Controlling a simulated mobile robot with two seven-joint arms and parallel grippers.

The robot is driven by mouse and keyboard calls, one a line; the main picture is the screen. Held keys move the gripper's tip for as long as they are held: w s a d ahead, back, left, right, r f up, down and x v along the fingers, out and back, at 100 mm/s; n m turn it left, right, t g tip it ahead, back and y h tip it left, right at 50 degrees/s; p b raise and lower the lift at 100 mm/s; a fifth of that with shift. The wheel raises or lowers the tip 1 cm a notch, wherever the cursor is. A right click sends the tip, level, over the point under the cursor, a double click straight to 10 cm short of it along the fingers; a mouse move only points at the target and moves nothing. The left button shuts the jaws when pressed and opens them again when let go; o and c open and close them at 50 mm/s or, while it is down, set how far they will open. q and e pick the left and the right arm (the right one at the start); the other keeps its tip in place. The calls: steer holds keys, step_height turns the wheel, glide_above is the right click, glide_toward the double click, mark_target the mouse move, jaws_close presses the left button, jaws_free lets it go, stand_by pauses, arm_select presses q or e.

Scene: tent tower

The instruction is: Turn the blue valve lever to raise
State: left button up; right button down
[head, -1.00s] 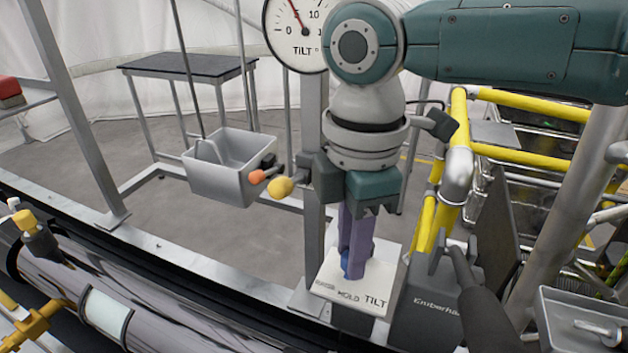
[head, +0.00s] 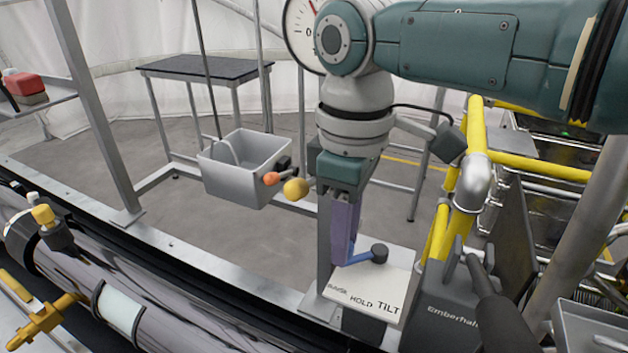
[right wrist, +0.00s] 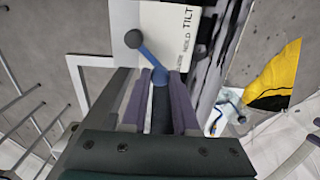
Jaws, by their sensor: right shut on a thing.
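The blue valve lever (head: 368,257) with its dark round knob (head: 380,252) sits on a white plate (head: 372,285) lettered HOLD and TILT, with a third word too small to read. The knob end points right across the plate in the head view. My right gripper (head: 346,260) reaches down from above, its purple fingers closed around the lever's pivot end. In the right wrist view, the lever (right wrist: 150,58) comes out from between the fingertips (right wrist: 160,82) toward the upper left. The fingers hide part of the pivot. My left gripper is not in view.
A round gauge (head: 303,30) is partly hidden behind my right arm. A grey bin (head: 240,180) and an orange and a yellow knob (head: 296,189) are left of the gripper. A dark grey box with a handle (head: 450,310) and yellow pipes (head: 438,235) stand close right.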

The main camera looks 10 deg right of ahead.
steer(key=shift+w, duration=0.1)
stand_by(0.3)
steer(key=c, duration=0.7)
jaws_free()
steer(key=shift+r, duration=0.15)
steer(key=shift+r+p, duration=0.2)
steer(key=shift+p, duration=0.2)
step_height(320, 180, up, 9)
steer(key=p, duration=0.9)
steer(key=shift+r, duration=0.15)
